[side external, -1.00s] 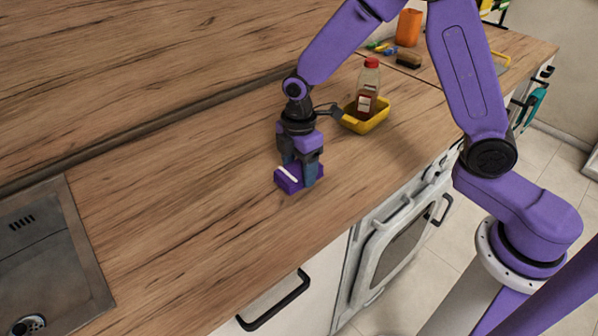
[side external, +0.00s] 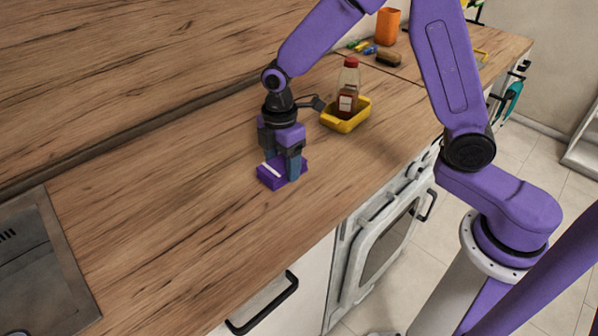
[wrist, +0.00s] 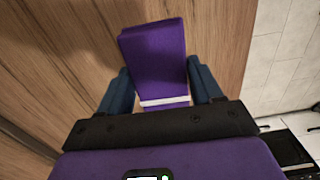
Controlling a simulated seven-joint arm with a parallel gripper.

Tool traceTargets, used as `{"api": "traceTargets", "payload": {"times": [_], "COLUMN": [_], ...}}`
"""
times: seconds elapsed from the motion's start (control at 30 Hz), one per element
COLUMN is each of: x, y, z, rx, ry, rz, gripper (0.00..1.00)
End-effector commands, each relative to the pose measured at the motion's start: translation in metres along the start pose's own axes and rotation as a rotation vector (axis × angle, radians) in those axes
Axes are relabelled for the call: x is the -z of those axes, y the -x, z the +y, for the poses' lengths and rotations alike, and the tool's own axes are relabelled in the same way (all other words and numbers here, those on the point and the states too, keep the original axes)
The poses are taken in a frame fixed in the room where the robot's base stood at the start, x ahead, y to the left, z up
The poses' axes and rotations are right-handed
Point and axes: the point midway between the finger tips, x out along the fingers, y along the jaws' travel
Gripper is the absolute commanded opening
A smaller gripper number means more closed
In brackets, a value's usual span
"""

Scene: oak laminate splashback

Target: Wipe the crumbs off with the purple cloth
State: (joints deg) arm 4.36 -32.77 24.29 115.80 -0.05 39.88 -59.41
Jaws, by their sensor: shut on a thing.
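The purple cloth (side external: 270,176) is a folded block with a white stripe, at the middle of the wooden counter in the side view. My gripper (side external: 281,171) points down and is shut on it, with one blue-grey finger on each side. The cloth appears to be at the counter surface; I cannot tell how firmly it touches. In the wrist view the cloth (wrist: 153,50) stretches out between the fingers of my gripper (wrist: 160,80), its white stripe near the palm. I cannot make out any crumbs; the patch under the cloth is hidden.
A yellow tray (side external: 332,122) with a red-capped bottle (side external: 348,88) stands behind and right of my gripper. A metal sink (side external: 42,265) lies at the left. The counter (side external: 165,220) between sink and cloth is clear. An orange container (side external: 388,26) and a brown brush (side external: 389,59) sit farther back.

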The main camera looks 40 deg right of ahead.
Motion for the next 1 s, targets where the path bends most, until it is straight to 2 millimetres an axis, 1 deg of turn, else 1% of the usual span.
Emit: {"api": "traceTargets", "payload": {"times": [0.1, 0.17, 0.27, 0.37, 0.4, 0.5, 0.6, 0.7, 0.83, 1.0], "x": [-0.002, -0.007, -0.027, -0.059, -0.073, -0.107, -0.135, -0.155, -0.168, -0.171], "y": [0.0, 0.0, 0.002, 0.004, 0.004, 0.006, 0.008, 0.009, 0.008, 0.0], "z": [0.0, 0.002, 0.006, 0.01, 0.011, 0.012, 0.011, 0.009, 0.006, 0.006], "rx": [0.0, 0.0, 0.0, 0.0, 0.0, 0.0, 0.0, 0.0, 0.002, 0.003], "ry": [-0.001, -0.002, -0.007, -0.01, -0.01, -0.01, -0.008, -0.005, -0.001, 0.001], "rz": [0.0, 0.0, 0.0, 0.0, 0.0, -0.001, -0.001, -0.001, -0.001, -0.002], "gripper": [0.36, 0.36, 0.36, 0.36, 0.36, 0.36, 0.36, 0.36, 0.36, 0.36]}}
